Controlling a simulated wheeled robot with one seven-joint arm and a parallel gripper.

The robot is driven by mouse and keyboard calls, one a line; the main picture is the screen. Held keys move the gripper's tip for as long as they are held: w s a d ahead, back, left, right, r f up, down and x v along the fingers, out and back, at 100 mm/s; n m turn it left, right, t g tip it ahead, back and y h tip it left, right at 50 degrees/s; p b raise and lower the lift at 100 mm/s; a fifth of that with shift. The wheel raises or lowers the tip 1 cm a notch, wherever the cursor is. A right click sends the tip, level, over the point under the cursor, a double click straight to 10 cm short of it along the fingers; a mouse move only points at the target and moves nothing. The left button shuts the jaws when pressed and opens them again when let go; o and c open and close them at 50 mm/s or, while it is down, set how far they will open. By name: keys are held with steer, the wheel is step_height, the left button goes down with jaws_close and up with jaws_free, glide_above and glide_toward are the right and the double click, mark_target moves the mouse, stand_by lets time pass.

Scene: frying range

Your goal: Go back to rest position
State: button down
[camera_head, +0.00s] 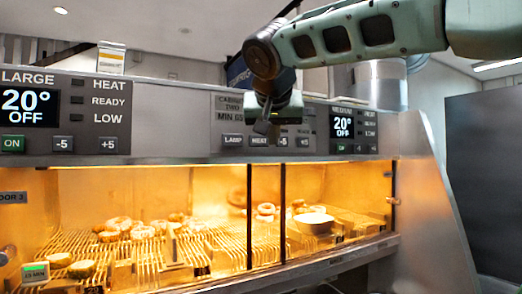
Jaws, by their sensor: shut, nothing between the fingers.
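My gripper (266,124) hangs at the end of my arm, in the upper middle of the head view. It points down in front of the control panel (180,122) of the heated cabinet. Its fingers are together and nothing is held in them. My arm comes in from the upper right.
Below the panel, a lit cabinet holds wire racks (215,245) with several ring-shaped foods (118,224) and a pale bowl (313,222). Dark upright bars divide its front. A box (111,58) stands on top. A dark panel (488,180) stands at right.

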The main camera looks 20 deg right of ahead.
steer(key=shift+s+d+b, duration=0.15)
steer(key=shift+s+b, duration=0.2)
steer(key=shift+s, duration=0.5)
steer(key=s+a+f+n+g+y+b, duration=0.1)
steer(key=s+a+f+n+g, duration=0.2)
steer(key=f, duration=0.6)
steer(key=s+a+f+n+g+y, duration=0.1)
steer(key=s+a+f+n+y, duration=0.15)
steer(key=s+f, duration=0.5)
steer(key=s+a+f+n+g+b, duration=0.1)
steer(key=s+a+f+n+g, duration=0.15)
steer(key=f, duration=0.75)
steer(key=s+d+f+n+g+b, duration=0.1)
steer(key=s+f+n+g, duration=0.2)
steer(key=s+f, duration=1.4)
steer(key=shift+s+d+f+n+g+y, duration=0.3)
steer(key=shift+s+d+g+y, duration=0.05)
steer(key=shift+s, duration=0.6)
